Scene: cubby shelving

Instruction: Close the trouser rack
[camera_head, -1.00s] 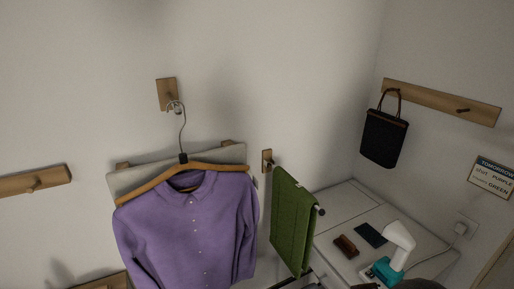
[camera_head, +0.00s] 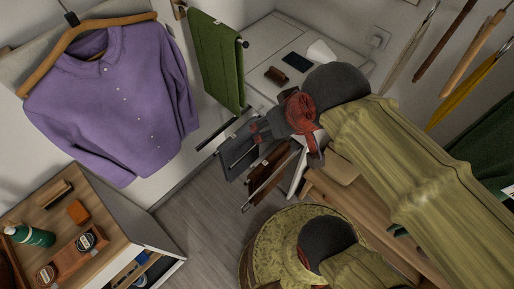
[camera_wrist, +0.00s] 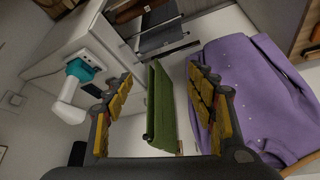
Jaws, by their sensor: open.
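The trouser rack (camera_head: 249,205) stands pulled out below the white cabinet top, with dark grey and brown trousers (camera_head: 265,168) hanging from its bars. In the wrist view the rack's bars and dark cloth (camera_wrist: 160,38) show at the top, beyond the fingers. My gripper (camera_head: 252,138) appears over or near the rack in the head view, and partly hides it. In the wrist view my gripper (camera_wrist: 158,105) is open, with nothing between its yellow-padded fingers. I cannot tell whether it touches the rack.
A green towel (camera_head: 216,62) hangs on a rail beside the cabinet (camera_head: 262,40). A purple shirt (camera_head: 115,95) hangs at the left. A wooden-topped unit (camera_head: 60,215) stands at lower left. A round green rug or pouf (camera_head: 262,235) lies below my arm. Grey floor (camera_head: 195,225) is clear between.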

